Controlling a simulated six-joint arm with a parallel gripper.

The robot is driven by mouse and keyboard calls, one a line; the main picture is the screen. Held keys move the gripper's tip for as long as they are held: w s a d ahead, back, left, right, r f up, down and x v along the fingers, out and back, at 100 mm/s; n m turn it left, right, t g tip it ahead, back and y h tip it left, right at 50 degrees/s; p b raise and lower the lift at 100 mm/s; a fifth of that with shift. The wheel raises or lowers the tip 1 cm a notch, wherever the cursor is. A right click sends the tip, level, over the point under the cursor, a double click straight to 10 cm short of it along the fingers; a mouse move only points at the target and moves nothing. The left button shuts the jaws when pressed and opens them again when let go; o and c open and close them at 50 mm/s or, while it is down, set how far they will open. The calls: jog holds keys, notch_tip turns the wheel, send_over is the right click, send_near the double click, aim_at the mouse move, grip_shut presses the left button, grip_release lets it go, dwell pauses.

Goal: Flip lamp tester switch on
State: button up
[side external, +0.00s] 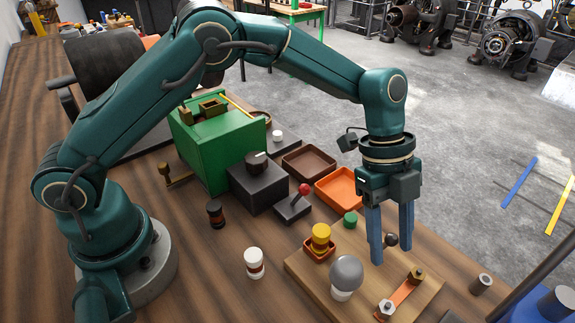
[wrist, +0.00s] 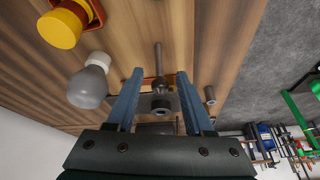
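A wooden board (side external: 340,262) carries a grey bulb (side external: 347,273) in a white base, and the bulb also shows left of the fingers in the wrist view (wrist: 88,87). An orange strip (side external: 404,292) with a metal post at each end lies at the board's front right. A dark round knob (side external: 391,240) shows by my fingers. I cannot tell for sure which part is the tester's switch. My gripper (side external: 390,250) points down over the board, open and apparently empty. In the wrist view a metal rod (wrist: 158,60) and dark parts appear between its fingers; contact is unclear.
A yellow piece (side external: 320,236) sits in a small orange tray beside the bulb. A red-knobbed lever (side external: 304,188), a green round piece (side external: 350,219), and orange (side external: 340,188) and brown (side external: 308,163) trays stand behind. A metal cylinder (side external: 481,284) stands to the right.

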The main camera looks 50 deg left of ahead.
aim_at(396, 238)
grip_shut()
jog(key=shift+d+f+y, duration=0.1)
jog(key=shift+d+y, duration=0.3)
jog(key=shift+y, duration=0.5)
jog(key=shift+o, duration=0.9)
grip_release()
jog(key=shift+v, duration=2.6)
